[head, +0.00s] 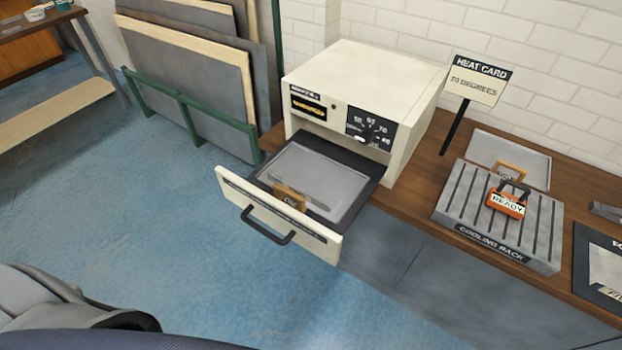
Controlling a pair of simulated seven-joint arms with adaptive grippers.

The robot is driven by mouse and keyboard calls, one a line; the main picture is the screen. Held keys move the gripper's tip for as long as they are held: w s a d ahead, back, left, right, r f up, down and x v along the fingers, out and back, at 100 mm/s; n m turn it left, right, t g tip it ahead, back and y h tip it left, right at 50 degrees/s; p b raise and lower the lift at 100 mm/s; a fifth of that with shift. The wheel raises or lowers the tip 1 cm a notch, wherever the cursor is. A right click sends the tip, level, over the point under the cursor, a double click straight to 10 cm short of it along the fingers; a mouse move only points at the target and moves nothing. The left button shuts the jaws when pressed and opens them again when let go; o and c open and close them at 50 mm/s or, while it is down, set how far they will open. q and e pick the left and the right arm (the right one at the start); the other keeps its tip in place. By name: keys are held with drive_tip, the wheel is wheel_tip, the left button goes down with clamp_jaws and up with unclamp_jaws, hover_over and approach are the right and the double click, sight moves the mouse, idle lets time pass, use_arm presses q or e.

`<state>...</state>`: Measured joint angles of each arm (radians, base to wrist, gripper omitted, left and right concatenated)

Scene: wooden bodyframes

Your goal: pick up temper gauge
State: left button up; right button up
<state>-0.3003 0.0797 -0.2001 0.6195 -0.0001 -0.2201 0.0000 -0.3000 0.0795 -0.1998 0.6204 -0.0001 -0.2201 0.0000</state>
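Nothing in view is lettered as a temper gauge, so I cannot tell for sure which thing it is. An orange tag-like piece (506,206) marked READY, with a dark loop on top, sits on the grey slotted cooling rack (460,213). A small brown piece (290,197) with unreadable dark marking stands at the front of the tray in the open drawer (270,215). The drawer belongs to a cream oven (360,75) with a dial. Neither of my grippers is in view.
A heat card (478,80) reading 70 degrees stands on a post behind the rack. A metal tray (535,165) lies behind the rack, with a tan piece at its near edge. The open drawer juts over the blue floor (130,200). Panels (195,80) lean in a green rack at left.

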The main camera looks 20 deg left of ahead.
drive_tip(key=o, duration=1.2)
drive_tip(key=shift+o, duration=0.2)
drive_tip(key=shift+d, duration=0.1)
